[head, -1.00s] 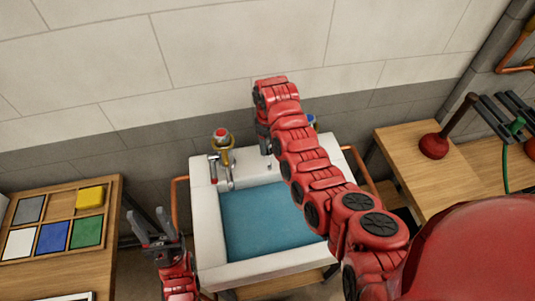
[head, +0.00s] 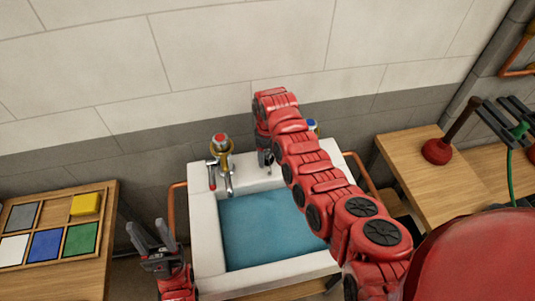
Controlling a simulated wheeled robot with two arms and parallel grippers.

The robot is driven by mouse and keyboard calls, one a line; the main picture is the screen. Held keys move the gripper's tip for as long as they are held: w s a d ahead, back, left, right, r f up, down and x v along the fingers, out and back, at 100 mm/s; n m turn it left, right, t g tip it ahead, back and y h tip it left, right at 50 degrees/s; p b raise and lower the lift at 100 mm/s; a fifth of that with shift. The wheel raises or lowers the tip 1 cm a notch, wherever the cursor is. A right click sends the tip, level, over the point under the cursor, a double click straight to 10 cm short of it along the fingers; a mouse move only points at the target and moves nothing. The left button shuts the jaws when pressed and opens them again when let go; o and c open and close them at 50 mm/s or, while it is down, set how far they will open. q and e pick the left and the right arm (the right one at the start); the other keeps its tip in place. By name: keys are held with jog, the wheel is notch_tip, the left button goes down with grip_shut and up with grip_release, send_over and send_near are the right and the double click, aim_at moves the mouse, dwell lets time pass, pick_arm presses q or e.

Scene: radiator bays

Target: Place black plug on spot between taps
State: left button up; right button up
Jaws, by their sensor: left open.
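The white sink (head: 207,245) holds blue water (head: 262,225). A red-topped tap (head: 220,150) stands on its rear rim at the left. A blue-topped tap (head: 313,126) shows at the right, mostly hidden behind my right arm. My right gripper (head: 265,160) points down over the rear rim between the two taps. It is small and dark, and I cannot tell whether it is shut or holds anything. I cannot make out the black plug or the spot between the taps. My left gripper (head: 152,232) is open and empty, left of the sink with its fingers up.
A wooden table (head: 70,278) at left bears a tray of coloured squares (head: 50,232). A wooden bench (head: 410,165) at right carries a red plunger (head: 438,150). Copper pipes (head: 171,205) flank the sink. The tiled wall (head: 240,50) stands behind.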

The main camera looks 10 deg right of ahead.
aim_at(268, 154)
jog(key=shift+o, duration=0.5)
jog(key=shift+r, duration=0.35)
notch_tip(268, 154, up, 12)
jog(key=p, duration=0.4)
jog(key=shift+f, duration=0.2)
jog(key=shift+s+f, duration=0.1)
